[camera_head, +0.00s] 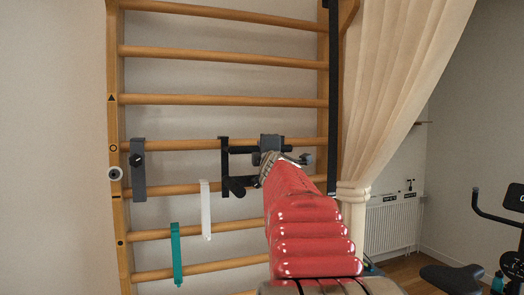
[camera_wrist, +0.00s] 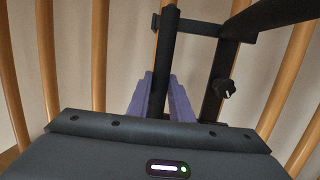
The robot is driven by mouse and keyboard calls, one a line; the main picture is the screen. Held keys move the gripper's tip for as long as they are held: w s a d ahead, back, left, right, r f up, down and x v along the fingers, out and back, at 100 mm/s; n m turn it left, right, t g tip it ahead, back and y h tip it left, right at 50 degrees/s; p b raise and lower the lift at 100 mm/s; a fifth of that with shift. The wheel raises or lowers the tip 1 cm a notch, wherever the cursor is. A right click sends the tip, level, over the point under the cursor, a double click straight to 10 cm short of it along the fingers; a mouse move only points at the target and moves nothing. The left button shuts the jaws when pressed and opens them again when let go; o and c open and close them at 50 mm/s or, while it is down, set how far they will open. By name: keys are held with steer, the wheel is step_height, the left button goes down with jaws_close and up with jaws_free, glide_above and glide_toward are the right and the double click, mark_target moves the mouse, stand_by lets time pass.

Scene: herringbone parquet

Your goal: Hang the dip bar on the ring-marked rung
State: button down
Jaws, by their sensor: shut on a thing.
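The wooden wall bars carry marks on the left post, and the ring-marked rung (camera_head: 180,145) is the one beside the small black ring. The black dip bar (camera_head: 225,168) is in front of the bars, its top at about that rung's height. I cannot tell whether its hook is on the rung. My gripper (camera_head: 270,150) is at the bar's right. In the wrist view the purple fingers of my gripper (camera_wrist: 160,98) are shut on the black grip of the dip bar (camera_wrist: 165,55), with its frame and a knob to the right.
A grey bracket with a knob (camera_head: 138,178) hangs on the ring-marked rung at the left. A white strap (camera_head: 206,212) and a teal strap (camera_head: 176,255) hang on lower rungs. A curtain (camera_head: 390,90) is at the right; an exercise bike (camera_head: 455,277) stands beyond it.

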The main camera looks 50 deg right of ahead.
steer(key=c, duration=1.5)
jaws_free()
steer(key=shift+r, duration=0.1)
steer(key=shift+c, duration=0.2)
steer(key=shift+f, duration=0.25)
steer(key=v, duration=1.4)
steer(key=shift+w+r, duration=0.1)
steer(key=shift+r, duration=0.05)
